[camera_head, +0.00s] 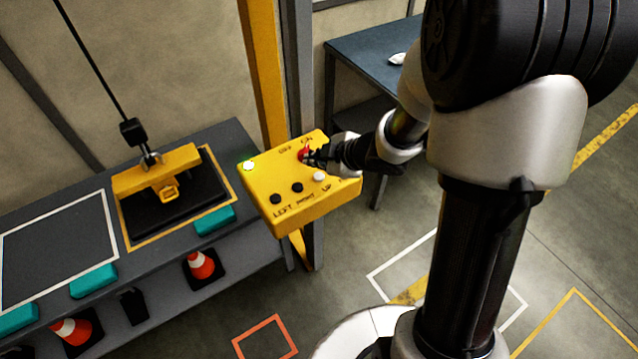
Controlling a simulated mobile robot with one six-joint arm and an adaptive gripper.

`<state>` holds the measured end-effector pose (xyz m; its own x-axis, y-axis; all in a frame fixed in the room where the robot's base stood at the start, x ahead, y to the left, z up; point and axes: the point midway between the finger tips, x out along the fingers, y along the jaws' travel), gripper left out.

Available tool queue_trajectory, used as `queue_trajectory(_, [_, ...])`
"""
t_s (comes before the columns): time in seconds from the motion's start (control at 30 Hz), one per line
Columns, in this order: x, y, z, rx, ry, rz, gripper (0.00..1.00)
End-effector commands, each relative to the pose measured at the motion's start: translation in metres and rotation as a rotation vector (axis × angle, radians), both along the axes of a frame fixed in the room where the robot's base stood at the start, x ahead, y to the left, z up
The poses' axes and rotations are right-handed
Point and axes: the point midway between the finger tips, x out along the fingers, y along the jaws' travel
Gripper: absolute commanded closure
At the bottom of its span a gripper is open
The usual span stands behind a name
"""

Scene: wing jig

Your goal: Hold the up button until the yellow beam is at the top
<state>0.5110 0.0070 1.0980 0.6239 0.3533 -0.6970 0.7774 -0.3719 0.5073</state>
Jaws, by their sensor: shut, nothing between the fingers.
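The yellow control box (262,182) is on the post. It has a red control (302,154) under the OFF and ON labels, dark buttons by LEFT and RIGHT, and a pale up button (319,177) above the UP label. My gripper (312,158) is shut and empty, its tips at the red control, just above the up button in the picture. I cannot tell whether they touch it. My gripper hides the box's right part. The yellow beam (180,159) hangs from a cable and hook, low over a black block on the bench.
A blue-grey table (362,50) stands behind my arm. Marked floor at the lower right is clear.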

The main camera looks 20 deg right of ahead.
Motion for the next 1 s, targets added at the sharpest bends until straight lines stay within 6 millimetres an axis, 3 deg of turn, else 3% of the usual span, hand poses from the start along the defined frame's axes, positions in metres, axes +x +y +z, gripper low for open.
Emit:
queue_trajectory(0.03, [-0.0001,0.0002,-0.0108,0.000,0.001,0.001,1.00])
queue_trajectory(0.2, [0.0000,0.0002,-0.0199,0.001,0.000,0.001,1.00])
queue_trajectory(1.0, [0.0001,0.0001,-0.0194,0.001,0.000,0.001,1.00])
